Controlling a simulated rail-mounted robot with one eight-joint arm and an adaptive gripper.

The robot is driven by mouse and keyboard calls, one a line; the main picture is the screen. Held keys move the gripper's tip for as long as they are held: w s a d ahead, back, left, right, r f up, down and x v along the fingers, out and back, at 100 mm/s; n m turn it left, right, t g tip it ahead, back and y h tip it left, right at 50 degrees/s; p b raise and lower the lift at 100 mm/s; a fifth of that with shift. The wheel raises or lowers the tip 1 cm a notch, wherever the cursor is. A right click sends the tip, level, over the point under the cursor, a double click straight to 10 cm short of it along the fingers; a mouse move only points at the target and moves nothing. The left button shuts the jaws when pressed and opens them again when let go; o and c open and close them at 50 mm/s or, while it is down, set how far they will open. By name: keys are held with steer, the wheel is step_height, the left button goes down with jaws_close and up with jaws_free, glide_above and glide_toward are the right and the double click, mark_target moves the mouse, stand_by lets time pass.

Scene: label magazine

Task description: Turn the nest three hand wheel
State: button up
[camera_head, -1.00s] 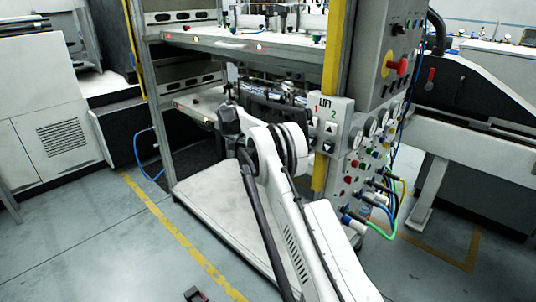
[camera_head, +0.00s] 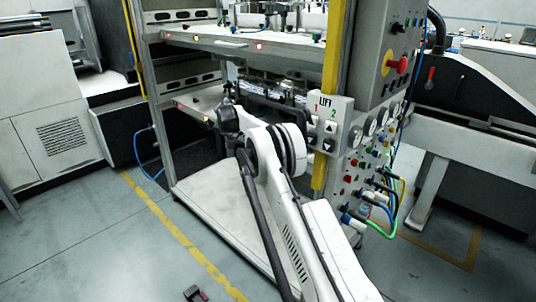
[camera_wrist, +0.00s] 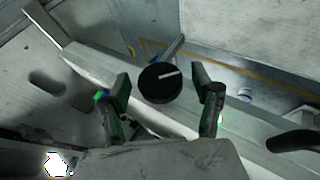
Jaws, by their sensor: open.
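In the wrist view a round black hand wheel (camera_wrist: 161,83) with a pale stripe across its face lies just beyond my gripper (camera_wrist: 163,92), roughly centred between the fingertips. The fingers are open, one to each side of the wheel, with a gap to it on both sides. I cannot tell whether the fingertips are level with it in depth. No nest number shows on it. In the head view my arm reaches into the lower bay of the magazine frame (camera_head: 230,46), and the gripper and wheel are hidden there.
A yellow post (camera_head: 336,55) and a LIFT button box (camera_head: 327,123) stand right of my arm. A panel of gauges, buttons and hoses (camera_head: 365,160) is further right. Shelves close in above the arm. A small dark red object (camera_head: 196,293) lies on the floor in front.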

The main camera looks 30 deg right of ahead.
steer(key=v, duration=0.7)
stand_by(0.5)
